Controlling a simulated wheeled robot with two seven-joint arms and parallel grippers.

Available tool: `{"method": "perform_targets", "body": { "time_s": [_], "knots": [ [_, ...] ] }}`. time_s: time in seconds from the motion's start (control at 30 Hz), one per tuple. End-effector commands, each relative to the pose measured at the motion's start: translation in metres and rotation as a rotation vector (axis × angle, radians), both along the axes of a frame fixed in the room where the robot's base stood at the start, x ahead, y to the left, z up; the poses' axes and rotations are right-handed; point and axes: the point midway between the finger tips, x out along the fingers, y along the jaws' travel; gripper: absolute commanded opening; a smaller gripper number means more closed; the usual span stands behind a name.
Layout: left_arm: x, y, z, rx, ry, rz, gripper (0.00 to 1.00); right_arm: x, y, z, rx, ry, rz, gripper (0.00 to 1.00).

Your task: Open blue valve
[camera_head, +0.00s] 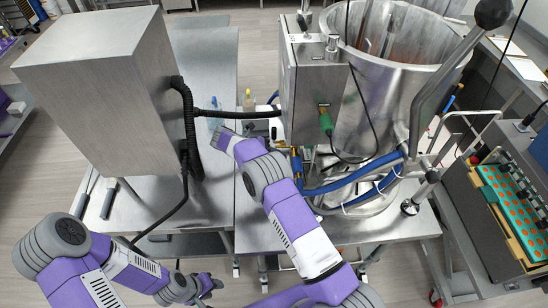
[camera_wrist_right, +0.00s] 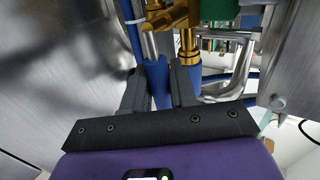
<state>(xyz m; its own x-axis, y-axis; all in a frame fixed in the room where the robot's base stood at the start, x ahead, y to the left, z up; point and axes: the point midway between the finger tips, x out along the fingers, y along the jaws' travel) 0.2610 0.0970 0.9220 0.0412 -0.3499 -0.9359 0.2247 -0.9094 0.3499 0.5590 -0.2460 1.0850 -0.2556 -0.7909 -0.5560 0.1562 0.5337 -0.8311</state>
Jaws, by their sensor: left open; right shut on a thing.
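The blue valve's handle (camera_wrist_right: 158,82) shows between the two dark fingers of my right gripper (camera_wrist_right: 159,78) in the right wrist view. The fingers are shut on it. Brass fittings (camera_wrist_right: 187,40) sit just beyond the fingertips. In the head view, brass and blue fittings (camera_head: 296,160) show at the base of the steel machine, beside my right forearm; my right fingers are hidden there. My left gripper (camera_head: 206,285) is low at the bottom left of the head view, small, open and away from the valve.
The steel kettle (camera_head: 385,95) and control box (camera_head: 305,85) stand above the valve. A green-handled valve (camera_head: 326,122) is close by. Blue hoses (camera_head: 350,178) loop to its right. A large steel box (camera_head: 95,90) stands left. The bare steel tabletop (camera_head: 255,238) is free in front.

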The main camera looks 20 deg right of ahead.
Motion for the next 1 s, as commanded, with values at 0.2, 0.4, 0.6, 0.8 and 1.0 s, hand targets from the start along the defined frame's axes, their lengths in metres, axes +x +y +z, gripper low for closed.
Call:
{"method": "perform_targets", "body": {
  "time_s": [0.2, 0.4, 0.6, 0.8, 1.0],
  "knots": [
    [0.0, 0.0, 0.0, 0.0, 0.0, 0.0, 0.43, 0.0, 0.0, 0.001, 0.001, 0.004, 0.002, 0.0],
    [0.0, 0.0, 0.0, 0.0, 0.0, 0.0, 0.43, 0.0, 0.0, 0.001, 0.001, 0.004, 0.001, 0.33],
    [0.0, 0.0, 0.0, 0.0, 0.0, 0.0, 0.43, 0.0, 0.0, 0.001, 0.001, 0.003, 0.001, 0.45],
    [0.0, 0.0, -0.001, 0.0, 0.0, 0.0, 0.43, 0.001, 0.002, 0.001, 0.001, 0.002, 0.001, 0.45],
    [0.0, 0.0, -0.009, 0.0, 0.0, 0.0, 0.43, 0.008, 0.022, 0.014, 0.002, -0.002, 0.004, 0.45]
  ]
}}
